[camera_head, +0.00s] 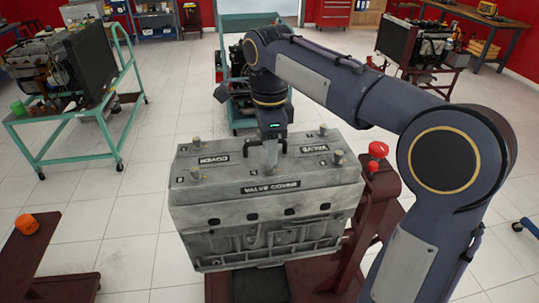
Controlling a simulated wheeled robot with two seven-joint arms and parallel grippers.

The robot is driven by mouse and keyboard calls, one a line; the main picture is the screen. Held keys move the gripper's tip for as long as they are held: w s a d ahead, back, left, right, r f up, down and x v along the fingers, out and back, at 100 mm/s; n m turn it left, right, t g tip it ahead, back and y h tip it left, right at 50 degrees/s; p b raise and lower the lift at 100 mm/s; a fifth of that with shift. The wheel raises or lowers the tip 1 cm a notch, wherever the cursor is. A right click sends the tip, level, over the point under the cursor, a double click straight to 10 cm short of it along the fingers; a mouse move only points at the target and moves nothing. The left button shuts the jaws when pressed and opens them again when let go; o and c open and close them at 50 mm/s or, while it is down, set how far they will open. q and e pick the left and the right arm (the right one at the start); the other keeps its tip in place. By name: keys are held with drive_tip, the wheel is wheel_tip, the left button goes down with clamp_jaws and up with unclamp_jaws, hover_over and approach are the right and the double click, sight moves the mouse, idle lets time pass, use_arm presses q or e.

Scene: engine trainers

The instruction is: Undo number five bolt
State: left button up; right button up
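The grey engine block (270,222) stands in the middle with a flat valve cover (225,172) on top, lettered "VALVE COVER". Bolts stand upright on the cover: front left (195,173), back left (197,143), front right (338,157) and back right (323,130). Small marks beside them are too small to read. My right gripper (271,150) points down over the middle of the cover, with a light grey piece below it. I cannot tell whether that piece is a bolt or part of the gripper, or whether the fingers are closed. My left gripper is out of view.
The engine sits on a dark red stand with a red knob (378,150) at its right. An orange piece (27,223) lies on a red stand at left. A green trolley (85,110) and another engine trainer (412,45) stand behind. Tiled floor between is clear.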

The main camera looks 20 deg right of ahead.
drive_tip(key=shift+f, duration=1.4)
clamp_jaws()
